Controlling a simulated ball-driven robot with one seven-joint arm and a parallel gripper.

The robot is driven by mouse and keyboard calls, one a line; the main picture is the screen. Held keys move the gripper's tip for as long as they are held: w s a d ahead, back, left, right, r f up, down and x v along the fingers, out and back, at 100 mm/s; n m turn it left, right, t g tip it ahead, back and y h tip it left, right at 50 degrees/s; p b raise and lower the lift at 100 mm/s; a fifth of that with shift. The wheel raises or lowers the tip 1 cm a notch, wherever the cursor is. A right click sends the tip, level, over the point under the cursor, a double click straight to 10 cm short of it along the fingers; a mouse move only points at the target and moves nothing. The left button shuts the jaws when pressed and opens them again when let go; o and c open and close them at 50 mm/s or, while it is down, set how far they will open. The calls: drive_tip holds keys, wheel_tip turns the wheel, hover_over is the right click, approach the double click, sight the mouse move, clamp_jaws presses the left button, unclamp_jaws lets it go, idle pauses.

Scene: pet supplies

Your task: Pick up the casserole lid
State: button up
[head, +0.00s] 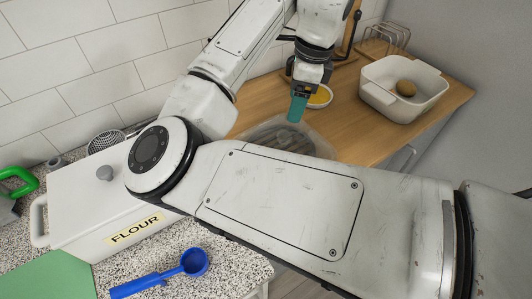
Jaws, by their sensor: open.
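My gripper (297,106) has teal fingers and points down over the wooden counter, left of a small bowl. It is open, with nothing seen between the fingers. Below it lies a clear, rounded, rectangular piece (301,133) that looks like a glass casserole lid; I cannot be sure of this. My arm hides its near part, and I cannot tell whether the fingers touch it. A white open casserole dish (378,97) stands to the right with a brown, potato-like object (406,88) inside.
A small yellow-filled bowl (320,97) is close to my gripper. A wire rack (388,38) stands behind the dish. A white flour bin (85,205), blue scoop (160,276) and green board (50,277) are on the speckled counter at left. Bare wood (350,135) shows right of the clear piece.

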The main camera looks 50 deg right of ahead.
hover_over(285, 135)
drive_tip(key=s, duration=0.1)
wheel_tip(285, 135, down, 5)
drive_tip(key=shift+r, duration=0.2)
drive_tip(key=shift+w+f+p, duration=0.2)
drive_tip(key=shift+f+p, duration=0.2)
drive_tip(key=shift+f, duration=1.1)
drive_tip(key=shift+w+f+p, duration=0.2)
drive_tip(key=shift+f+p, duration=0.15)
drive_tip(key=shift+f, duration=1.1)
clamp_jaws()
